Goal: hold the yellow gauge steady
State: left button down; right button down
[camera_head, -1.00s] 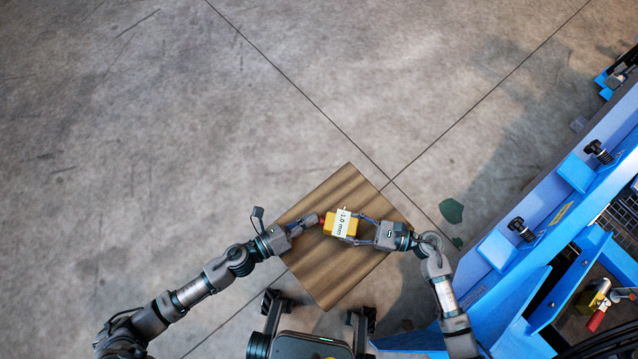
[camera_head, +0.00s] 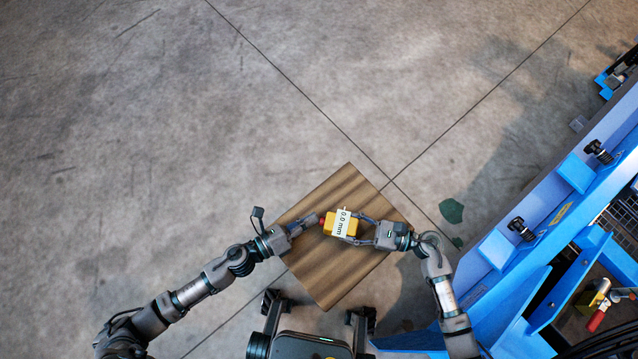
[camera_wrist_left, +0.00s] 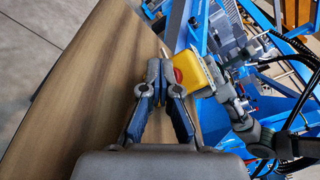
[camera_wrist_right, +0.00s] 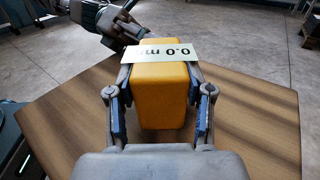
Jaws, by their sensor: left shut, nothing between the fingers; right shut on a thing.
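The yellow gauge (camera_head: 330,223) is a small box with a white label reading "0.0 mm" and a red tip on its left side. My right gripper (camera_head: 354,228) is shut on it from the right, over the wooden board. In the right wrist view the gauge (camera_wrist_right: 162,90) sits between both fingers, its label across the top. My left gripper (camera_head: 315,220) is shut and empty, its fingertips close to the red tip. In the left wrist view the closed fingertips (camera_wrist_left: 160,72) are beside the gauge (camera_wrist_left: 188,72); I cannot tell whether they touch the red tip.
The wooden board (camera_head: 325,285) lies under both grippers. A blue machine frame (camera_head: 540,240) stands on the right, with black knobs and a red-handled clamp (camera_head: 597,318). The concrete floor (camera_head: 180,120) is clear to the left and behind.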

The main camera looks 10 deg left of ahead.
pick_arm(q)
jog(key=shift+a, duration=0.75)
jog(key=shift+w+a, duration=0.2)
jog(key=shift+a, duration=2.35)
pick_arm(e)
jog(key=shift+c, duration=1.8)
grip_release()
